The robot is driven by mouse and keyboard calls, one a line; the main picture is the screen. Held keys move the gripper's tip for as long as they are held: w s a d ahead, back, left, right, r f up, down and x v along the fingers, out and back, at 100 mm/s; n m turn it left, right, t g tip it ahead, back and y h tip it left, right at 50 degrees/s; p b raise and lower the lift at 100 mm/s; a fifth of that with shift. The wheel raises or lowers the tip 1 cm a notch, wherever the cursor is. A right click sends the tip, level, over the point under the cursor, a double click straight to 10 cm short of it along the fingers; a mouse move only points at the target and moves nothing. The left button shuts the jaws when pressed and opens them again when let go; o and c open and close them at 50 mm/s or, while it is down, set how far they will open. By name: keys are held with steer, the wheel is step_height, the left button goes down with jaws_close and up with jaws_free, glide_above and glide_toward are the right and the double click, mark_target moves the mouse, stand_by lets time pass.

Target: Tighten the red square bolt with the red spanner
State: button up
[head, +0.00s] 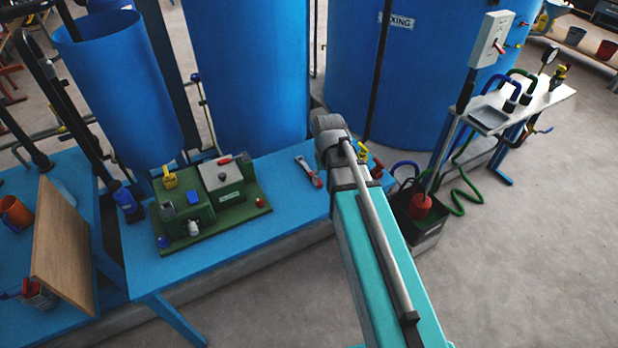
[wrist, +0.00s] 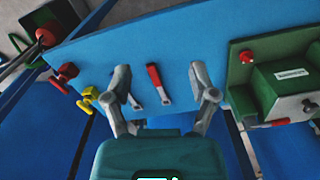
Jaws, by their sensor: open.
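The red spanner lies on the blue table; in the wrist view its red handle (wrist: 153,74) points away and its grey end points toward my gripper. In the head view its red handle (head: 317,181) shows just left of my arm. My gripper (wrist: 160,74) is open and empty, with its fingers on either side of the spanner in the picture.
A second grey tool end (wrist: 135,103) shows by the left finger. Yellow (wrist: 88,97) and red (wrist: 66,72) valve handles stand at the table's end. The green machine (head: 205,215) has a grey box and a red lever (head: 224,160). Blue tanks (head: 245,80) stand behind.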

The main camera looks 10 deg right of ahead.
steer(key=w+f+n+b, duration=0.1)
steer(key=w+f+b, duration=0.1)
steer(key=w, duration=0.8)
steer(key=w+f+n+b, duration=0.1)
steer(key=w+f+b, duration=0.1)
steer(key=w, duration=0.9)
steer(key=shift+d+f+n, duration=0.2)
steer(key=shift+f+n, duration=0.2)
steer(key=shift+f, duration=0.3)
steer(key=shift+f+b, duration=0.1)
steer(key=shift+b, duration=0.25)
steer(key=b, duration=0.9)
glide_above(312, 173)
step_height(312, 173, down, 8)
steer(key=shift+d+f, duration=0.1)
steer(key=shift+f, duration=0.1)
steer(key=shift+f, duration=0.15)
steer(key=shift+s+f+b, duration=0.1)
steer(key=shift+f+b, duration=2.25)
steer(key=shift+f, duration=0.1)
jaws_close()
